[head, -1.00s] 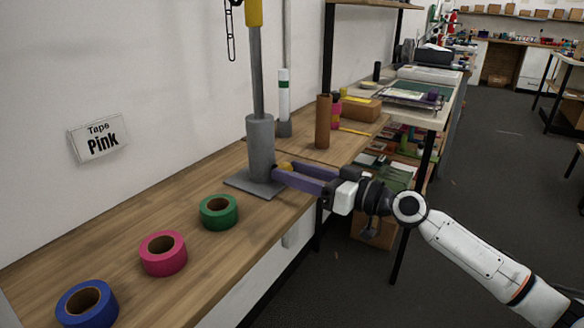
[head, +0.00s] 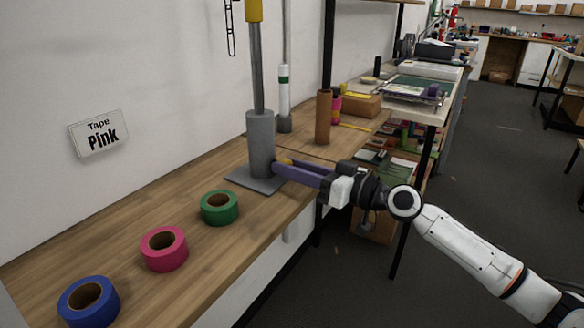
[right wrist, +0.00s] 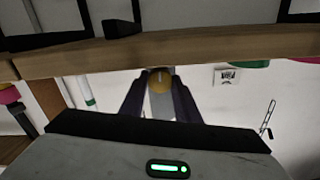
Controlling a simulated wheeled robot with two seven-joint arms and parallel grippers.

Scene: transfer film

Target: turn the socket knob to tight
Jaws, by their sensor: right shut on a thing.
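The grey socket (head: 261,145) stands upright on a flat base plate (head: 254,181) on the wooden bench. A grey pole (head: 257,70) with a yellow upper part rises from it. The yellow-orange socket knob (head: 287,161) shows in part at the socket's right side, mostly hidden by my right gripper (head: 278,168). In the right wrist view the knob (right wrist: 160,80) sits between the two purple fingers, with a small mark on its face. My right gripper is shut on the knob. I cannot read a tight mark. My left gripper is not in view.
Green (head: 219,208), pink (head: 163,249) and blue (head: 88,303) tape rolls lie on the bench (head: 135,225). A wall sign (head: 99,134) reads "Tape Pink". A brown cylinder (head: 323,118) and a white-green tube (head: 284,98) stand behind the socket.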

